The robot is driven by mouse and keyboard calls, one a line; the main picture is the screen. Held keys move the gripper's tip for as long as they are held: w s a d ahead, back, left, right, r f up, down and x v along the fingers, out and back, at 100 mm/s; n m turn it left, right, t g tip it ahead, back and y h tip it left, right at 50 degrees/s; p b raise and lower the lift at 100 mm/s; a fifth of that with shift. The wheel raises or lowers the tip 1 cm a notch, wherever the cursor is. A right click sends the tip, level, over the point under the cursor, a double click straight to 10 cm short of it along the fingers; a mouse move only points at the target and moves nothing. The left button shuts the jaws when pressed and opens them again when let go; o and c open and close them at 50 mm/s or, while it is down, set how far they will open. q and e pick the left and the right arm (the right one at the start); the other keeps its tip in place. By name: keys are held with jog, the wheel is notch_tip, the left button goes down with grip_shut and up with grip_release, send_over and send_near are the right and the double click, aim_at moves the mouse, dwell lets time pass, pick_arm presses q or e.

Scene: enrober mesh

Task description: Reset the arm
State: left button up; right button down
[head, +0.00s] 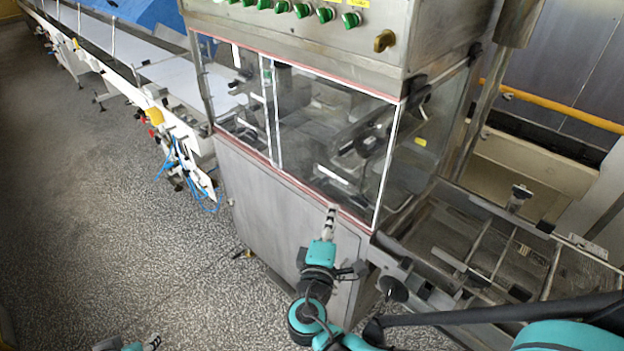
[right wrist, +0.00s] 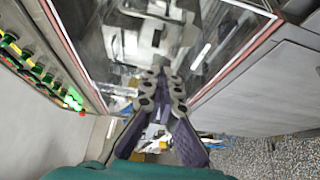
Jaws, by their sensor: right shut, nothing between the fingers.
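My right gripper (head: 332,212) is shut and empty in front of the enrober's clear window panel (head: 335,130). Its arm comes in from the lower right. In the right wrist view the two dark fingers (right wrist: 163,76) meet at their tips, with the glazed panel behind them. I cannot tell whether the tips touch the panel. My left gripper (head: 152,343) only just shows at the bottom edge, low over the floor; its jaw state is unclear.
The steel cabinet (head: 270,205) stands below the windows, with green knobs (head: 302,10) on the control box above. A mesh conveyor frame (head: 500,255) lies at right, close to my right arm. A long white conveyor (head: 130,55) runs off upper left. The speckled floor (head: 90,220) at left is clear.

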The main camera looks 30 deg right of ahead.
jog(key=s+f+m+g+y+b, duration=0.1)
jog(key=s+f+m+g+y, duration=0.2)
jog(key=f+m+g+y, duration=0.5)
jog(key=s+a+f+m+t+y, duration=0.1)
jog(key=s+a+f+m+y, duration=0.1)
jog(key=a, duration=0.8)
jog(key=shift+s+f+y+b, duration=0.25)
jog(key=shift+s+y+b, duration=0.2)
jog(key=shift+s+y, duration=0.4)
dwell(1.4)
